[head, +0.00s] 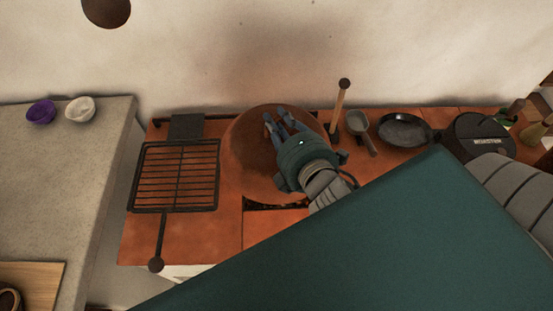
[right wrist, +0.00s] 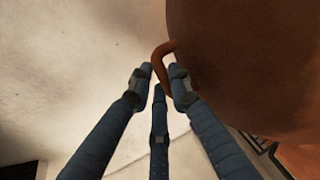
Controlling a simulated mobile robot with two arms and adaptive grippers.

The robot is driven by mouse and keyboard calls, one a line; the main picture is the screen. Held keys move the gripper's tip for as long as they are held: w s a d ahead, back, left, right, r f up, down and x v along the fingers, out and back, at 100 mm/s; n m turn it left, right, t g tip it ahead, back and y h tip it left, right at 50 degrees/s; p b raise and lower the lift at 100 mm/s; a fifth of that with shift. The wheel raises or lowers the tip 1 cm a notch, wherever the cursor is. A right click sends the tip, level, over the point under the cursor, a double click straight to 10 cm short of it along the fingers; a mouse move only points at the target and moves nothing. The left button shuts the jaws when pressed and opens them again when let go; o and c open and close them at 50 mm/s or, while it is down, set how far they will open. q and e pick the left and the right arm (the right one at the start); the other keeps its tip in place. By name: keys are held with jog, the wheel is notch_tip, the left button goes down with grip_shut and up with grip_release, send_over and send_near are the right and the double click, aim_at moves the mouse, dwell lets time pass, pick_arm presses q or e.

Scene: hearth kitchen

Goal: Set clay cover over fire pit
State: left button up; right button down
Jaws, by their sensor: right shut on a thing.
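The clay cover (head: 244,150) is a round, brown, domed lid on the terracotta hearth in the head view. My right gripper (head: 277,120) lies over its top and is shut on its loop handle. In the right wrist view the handle (right wrist: 161,54) sits between the fingertips of the gripper (right wrist: 159,80), and the cover's brown side (right wrist: 245,60) fills the upper right. The fire pit (head: 275,204) shows only as a dark strip at the cover's front edge; the rest is hidden. I cannot tell whether the cover rests or hangs just above. My left gripper is not in view.
A black grill grate (head: 177,175) stands close left of the cover. A wooden-handled tool (head: 340,105), a scoop (head: 358,125) and a black pan (head: 403,129) are to the right. A grey counter (head: 60,190) at left holds a purple bowl (head: 41,111) and a white bowl (head: 80,109).

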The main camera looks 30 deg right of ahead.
pick_arm(q)
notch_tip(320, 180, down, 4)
jog(key=b, duration=0.2)
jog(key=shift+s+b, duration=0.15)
jog(key=shift+b, duration=0.25)
pick_arm(e)
notch_tip(320, 180, down, 14)
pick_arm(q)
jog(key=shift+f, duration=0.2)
pick_arm(e)
jog(key=shift+f, duration=0.25)
jog(key=c, duration=1.7)
grip_release()
jog(key=shift+f, duration=0.15)
jog(key=shift+o, duration=0.4)
jog(key=shift+s, duration=0.1)
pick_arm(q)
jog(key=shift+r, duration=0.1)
